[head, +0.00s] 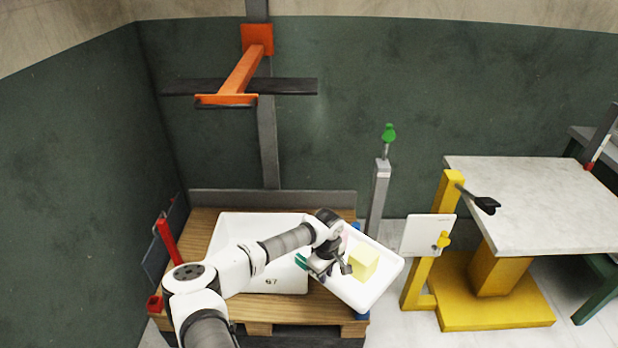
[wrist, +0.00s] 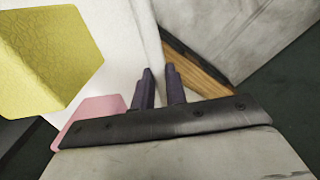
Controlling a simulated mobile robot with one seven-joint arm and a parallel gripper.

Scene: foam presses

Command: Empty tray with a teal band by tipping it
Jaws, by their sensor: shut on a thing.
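A white tray (head: 385,285) sits at the right side of the wooden pallet, turned at an angle. A yellow foam block (head: 363,262) lies in it; the wrist view shows this block (wrist: 45,50) and a pink block (wrist: 100,108). A teal patch (head: 301,261) shows at the tray's left end, partly hidden by my gripper. My gripper (head: 338,268) is shut on the tray's rim; in the wrist view its fingers (wrist: 159,72) stand close together at the white wall. I cannot tell how far the tray is tilted.
A larger white bin (head: 235,228) marked 67 stands left of the tray on the pallet (head: 203,222). A red post (head: 166,240) stands at left, a grey post with a green knob (head: 380,195) behind. A yellow stand (head: 453,205) and pale table (head: 530,190) are at right.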

